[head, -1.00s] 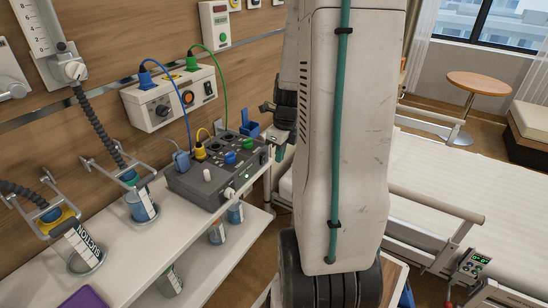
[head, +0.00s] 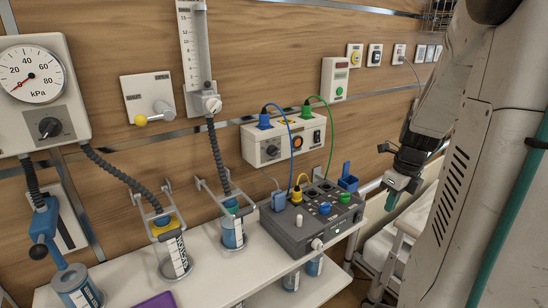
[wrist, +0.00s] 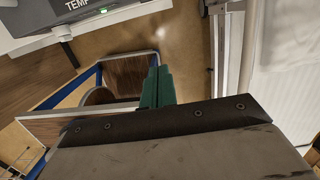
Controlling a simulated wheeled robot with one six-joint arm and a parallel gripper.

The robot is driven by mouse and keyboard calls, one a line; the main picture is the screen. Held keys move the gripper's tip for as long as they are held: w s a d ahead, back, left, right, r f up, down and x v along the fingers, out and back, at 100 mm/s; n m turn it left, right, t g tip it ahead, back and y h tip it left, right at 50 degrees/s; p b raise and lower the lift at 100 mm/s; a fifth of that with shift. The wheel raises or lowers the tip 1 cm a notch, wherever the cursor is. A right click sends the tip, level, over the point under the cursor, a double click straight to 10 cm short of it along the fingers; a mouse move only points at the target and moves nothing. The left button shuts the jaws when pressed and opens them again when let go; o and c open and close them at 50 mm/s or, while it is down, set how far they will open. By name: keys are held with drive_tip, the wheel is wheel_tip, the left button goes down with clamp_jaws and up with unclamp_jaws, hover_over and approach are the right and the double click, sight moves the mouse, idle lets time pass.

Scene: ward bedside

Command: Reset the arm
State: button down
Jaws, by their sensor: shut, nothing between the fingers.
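My gripper (head: 393,199) hangs at the right of the head view, pointing down, to the right of the grey control box. In the wrist view its green fingers (wrist: 157,88) are together with nothing between them, above the floor. My arm rises along the right side of the head view, and its upper part runs out of the picture.
The grey box (head: 287,232) with plugged cables stands on a white shelf (head: 128,268) left of my gripper. Suction canisters (head: 172,262) stand further left. A white socket unit (head: 262,148) is on the wall. The bed (head: 378,246) is partly hidden behind my arm.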

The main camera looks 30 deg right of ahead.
drive_tip(key=s+a+r+n, duration=0.2)
drive_tip(key=a+r+n, duration=0.1)
drive_tip(key=a+n, duration=0.7)
drive_tip(key=s+a+r+n, duration=0.3)
drive_tip(key=a+r+n, duration=0.1)
drive_tip(key=a+n, duration=0.6)
drive_tip(key=s+a+r+n, duration=0.3)
drive_tip(key=a+n, duration=0.7)
drive_tip(key=n, duration=0.5)
drive_tip(key=shift+a+r, duration=0.3)
drive_tip(key=shift+r, duration=0.05)
